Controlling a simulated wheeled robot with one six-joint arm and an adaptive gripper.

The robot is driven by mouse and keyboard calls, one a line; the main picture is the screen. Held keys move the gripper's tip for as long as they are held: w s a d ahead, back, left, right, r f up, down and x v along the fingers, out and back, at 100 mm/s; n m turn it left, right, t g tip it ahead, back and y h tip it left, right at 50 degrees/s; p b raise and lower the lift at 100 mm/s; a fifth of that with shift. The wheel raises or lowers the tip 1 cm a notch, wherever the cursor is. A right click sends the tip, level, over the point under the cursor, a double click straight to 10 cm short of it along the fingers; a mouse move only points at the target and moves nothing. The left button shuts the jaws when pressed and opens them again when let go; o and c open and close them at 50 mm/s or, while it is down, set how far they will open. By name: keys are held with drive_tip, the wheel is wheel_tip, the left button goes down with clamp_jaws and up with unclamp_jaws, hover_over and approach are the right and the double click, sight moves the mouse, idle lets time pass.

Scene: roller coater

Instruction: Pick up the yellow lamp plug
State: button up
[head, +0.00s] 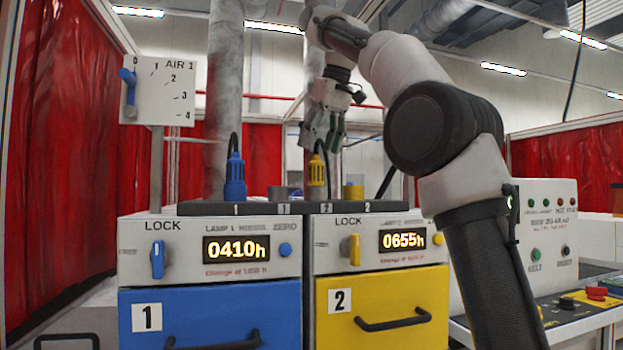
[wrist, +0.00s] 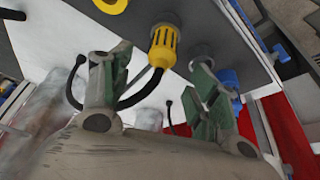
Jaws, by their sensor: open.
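The yellow lamp plug (head: 317,177) stands upright on the dark top strip of the lamp unit, with a black cable rising from it. In the wrist view the yellow plug (wrist: 163,48) shows beyond and between the fingers, its cable curving to the left. My gripper (head: 322,138) is open and empty above the yellow plug. In the wrist view my gripper (wrist: 165,75) has its two green-padded fingers spread, one on each side of the plug's line. No contact with the plug shows.
A blue plug (head: 235,178) with its cable stands to the left. The blue drawer (head: 210,315) and yellow drawer (head: 385,305) are below. A control panel (head: 547,225) is at right.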

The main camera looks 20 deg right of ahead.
sight(313, 171)
drive_tip(key=shift+w+a+f, duration=0.2)
drive_tip(key=shift+w+f, duration=0.2)
drive_tip(key=shift+f, duration=0.15)
drive_tip(key=shift+x, duration=3.15)
drive_tip(key=shift+s, duration=0.1)
drive_tip(key=c, duration=1.2)
